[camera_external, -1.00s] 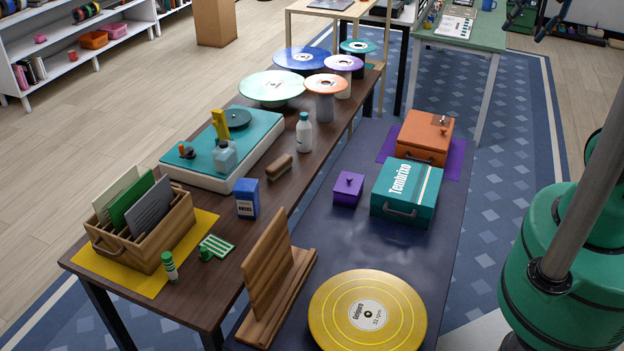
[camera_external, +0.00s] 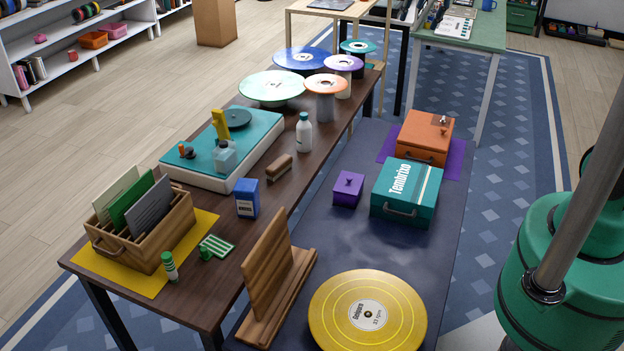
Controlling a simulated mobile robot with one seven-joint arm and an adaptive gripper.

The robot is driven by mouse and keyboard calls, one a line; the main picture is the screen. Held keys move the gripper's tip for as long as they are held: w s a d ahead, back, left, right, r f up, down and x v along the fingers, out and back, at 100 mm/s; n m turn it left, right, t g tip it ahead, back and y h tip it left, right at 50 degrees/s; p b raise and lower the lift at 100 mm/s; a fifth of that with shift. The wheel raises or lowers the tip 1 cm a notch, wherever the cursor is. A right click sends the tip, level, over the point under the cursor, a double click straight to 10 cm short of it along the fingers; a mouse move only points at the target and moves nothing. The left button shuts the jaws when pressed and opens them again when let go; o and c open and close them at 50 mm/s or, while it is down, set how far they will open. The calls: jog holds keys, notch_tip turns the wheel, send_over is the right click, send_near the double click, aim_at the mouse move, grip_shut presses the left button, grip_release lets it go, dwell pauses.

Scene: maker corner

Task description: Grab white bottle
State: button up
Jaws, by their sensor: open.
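My gripper is outside this view; only my green body and grey column show at the right edge.
A brown brush (camera_external: 279,167) and a blue box (camera_external: 247,198) stand nearer. The record player (camera_external: 240,160) is at left, discs on stands (camera_external: 325,84) behind. A lower dark surface at right holds a teal case (camera_external: 406,192), a purple box (camera_external: 348,188) and a yellow disc (camera_external: 367,312).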

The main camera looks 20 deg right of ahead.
jog(key=w+a+f+b, duration=0.2)
jog(key=w+a+f, duration=0.8)
jog(key=w+f, duration=0.45)
jog(key=b, duration=0.2)
send_near(306, 123)
jog(key=shift+w+r, duration=0.2)
jog(key=shift+r, duration=0.05)
jog(key=shift+f, duration=0.2)
jog(key=shift+x, duration=4.15)
jog(key=shift+s+f+b, duration=0.1)
jog(key=shift+b, duration=0.2)
jog(key=shift+b+x, duration=0.35)
jog(key=shift+x, duration=2.2)
jog(key=shift+a, duration=0.15)
